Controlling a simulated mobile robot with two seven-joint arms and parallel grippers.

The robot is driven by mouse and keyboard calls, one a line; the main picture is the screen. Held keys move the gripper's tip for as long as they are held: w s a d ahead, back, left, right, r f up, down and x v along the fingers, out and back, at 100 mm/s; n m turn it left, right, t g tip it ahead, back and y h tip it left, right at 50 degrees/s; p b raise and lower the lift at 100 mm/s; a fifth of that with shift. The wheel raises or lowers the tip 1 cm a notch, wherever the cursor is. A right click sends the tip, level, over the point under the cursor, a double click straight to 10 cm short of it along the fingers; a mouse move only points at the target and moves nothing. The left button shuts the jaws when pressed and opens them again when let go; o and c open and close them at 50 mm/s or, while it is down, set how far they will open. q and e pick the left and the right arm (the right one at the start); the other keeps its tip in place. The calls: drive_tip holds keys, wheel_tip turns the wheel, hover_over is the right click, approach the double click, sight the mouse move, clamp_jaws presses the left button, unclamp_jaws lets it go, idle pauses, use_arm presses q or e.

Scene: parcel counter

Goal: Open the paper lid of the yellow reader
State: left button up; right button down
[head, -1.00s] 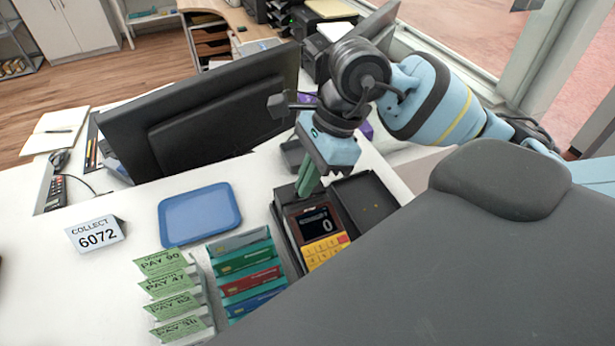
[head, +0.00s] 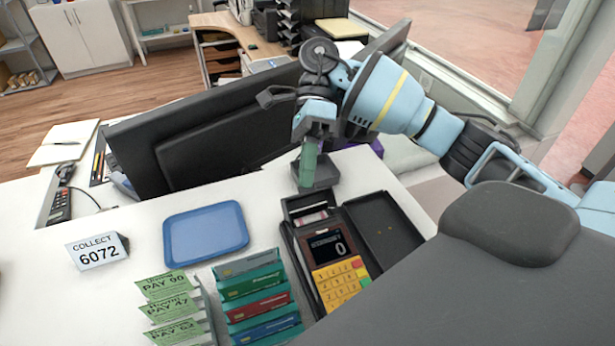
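The yellow reader (head: 341,285) stands on the white counter with its yellow keypad and a display showing 0. At its far end the paper bay shows a white roll with a reddish mark (head: 311,217). The dark paper lid (head: 300,203) appears raised at the back of this bay. My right gripper (head: 306,178), with green fingers, is just beyond the reader's far end, apart from it and in front of a small dark tray. Its fingers overlap from this angle, so their opening is unclear. My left gripper is not in view.
An open dark box (head: 385,234) is right of the reader. Green, red and blue card packs (head: 254,288) stand left of it. A blue tray (head: 205,233), a COLLECT 6072 sign (head: 97,251) and green PAY slips (head: 168,308) are farther left. A monitor (head: 215,140) stands behind.

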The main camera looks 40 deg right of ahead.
drive_tip(key=shift+w+d+f+g+b, duration=0.1)
drive_tip(key=shift+w+f+g+b, duration=0.25)
drive_tip(key=shift+w+g, duration=0.2)
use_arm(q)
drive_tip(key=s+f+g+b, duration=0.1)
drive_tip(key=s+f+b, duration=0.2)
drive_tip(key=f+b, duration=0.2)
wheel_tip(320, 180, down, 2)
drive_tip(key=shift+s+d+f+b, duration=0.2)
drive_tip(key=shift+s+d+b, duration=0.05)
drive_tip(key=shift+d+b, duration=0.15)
use_arm(e)
drive_tip(key=g, duration=0.1)
drive_tip(key=w+m+g+y, duration=0.1)
drive_tip(key=w+f+g+y, duration=0.1)
drive_tip(key=shift+d+m+g, duration=0.25)
drive_tip(key=shift+m+g, duration=0.05)
drive_tip(key=shift+g, duration=0.05)
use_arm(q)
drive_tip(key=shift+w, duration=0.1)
use_arm(e)
drive_tip(key=c, duration=1.6)
unclamp_jaws()
drive_tip(key=shift+c, duration=0.2)
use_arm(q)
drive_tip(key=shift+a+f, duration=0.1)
use_arm(e)
drive_tip(key=shift+r, duration=0.15)
